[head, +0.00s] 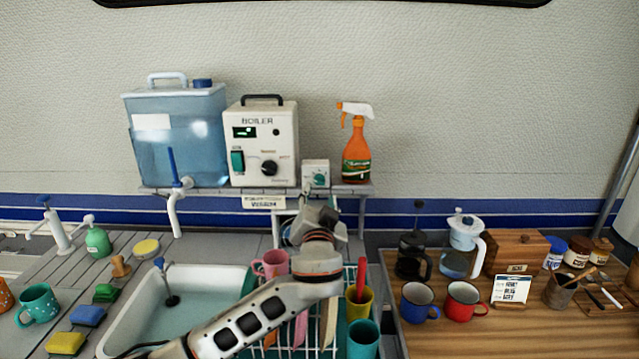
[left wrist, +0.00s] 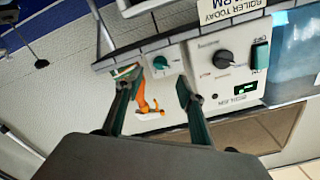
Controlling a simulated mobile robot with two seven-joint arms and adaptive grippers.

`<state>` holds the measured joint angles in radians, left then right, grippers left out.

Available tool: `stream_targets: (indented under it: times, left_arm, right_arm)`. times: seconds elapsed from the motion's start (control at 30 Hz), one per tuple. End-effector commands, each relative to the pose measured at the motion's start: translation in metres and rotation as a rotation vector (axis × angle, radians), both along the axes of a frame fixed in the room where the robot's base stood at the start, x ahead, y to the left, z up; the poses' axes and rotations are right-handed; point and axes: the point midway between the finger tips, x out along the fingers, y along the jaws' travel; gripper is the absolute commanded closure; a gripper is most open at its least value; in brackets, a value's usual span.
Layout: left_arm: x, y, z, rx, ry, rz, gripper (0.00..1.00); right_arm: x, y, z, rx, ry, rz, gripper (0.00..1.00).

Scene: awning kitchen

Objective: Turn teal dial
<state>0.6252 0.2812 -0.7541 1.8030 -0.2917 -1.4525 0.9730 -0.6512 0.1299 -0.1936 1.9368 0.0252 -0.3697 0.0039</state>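The teal dial (head: 319,180) is on the front of a small white box (head: 316,166) on the shelf, right of the boiler. In the left wrist view, which is tilted nearly upside down, the dial (left wrist: 160,62) shows between and beyond the two fingers. My left gripper (head: 306,192) is just below and in front of the box in the head view. In the left wrist view the fingers of this gripper (left wrist: 156,86) are spread with nothing between them. I cannot tell whether a fingertip touches the box. My right gripper is not in view.
The white boiler (head: 263,140), with a black knob and a teal switch, stands left of the box. An orange spray bottle (head: 356,150) stands right of it. A blue water tank (head: 178,135) is at the far left of the shelf. Below are a sink (head: 150,320), dish rack and mugs.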

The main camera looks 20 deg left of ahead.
Motion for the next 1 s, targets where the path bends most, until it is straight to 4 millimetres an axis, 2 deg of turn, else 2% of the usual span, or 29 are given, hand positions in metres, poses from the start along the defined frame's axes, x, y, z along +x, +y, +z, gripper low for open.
stream_targets:
  times: [0.2,0.4,0.8,0.93,0.97,1.0]
  left_arm:
    - [0.034,0.012,0.003,0.004,-0.001,0.003,0.61]
    - [0.055,0.016,0.002,0.001,-0.001,0.002,0.61]
    - [0.061,0.019,0.000,-0.001,0.000,0.001,0.61]
    - [0.061,0.019,0.000,0.000,0.000,0.001,0.95]
    - [0.061,0.019,0.000,0.000,0.000,0.001,1.00]
    - [0.061,0.019,0.000,0.000,0.000,0.001,1.00]
  right_arm:
    - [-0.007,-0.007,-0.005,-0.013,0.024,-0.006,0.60]
    - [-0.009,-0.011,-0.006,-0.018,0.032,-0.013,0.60]
    - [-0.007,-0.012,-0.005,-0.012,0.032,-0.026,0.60]
    - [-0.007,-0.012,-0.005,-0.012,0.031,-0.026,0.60]
    - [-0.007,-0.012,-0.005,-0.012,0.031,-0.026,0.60]
    - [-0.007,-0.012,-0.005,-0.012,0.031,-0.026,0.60]
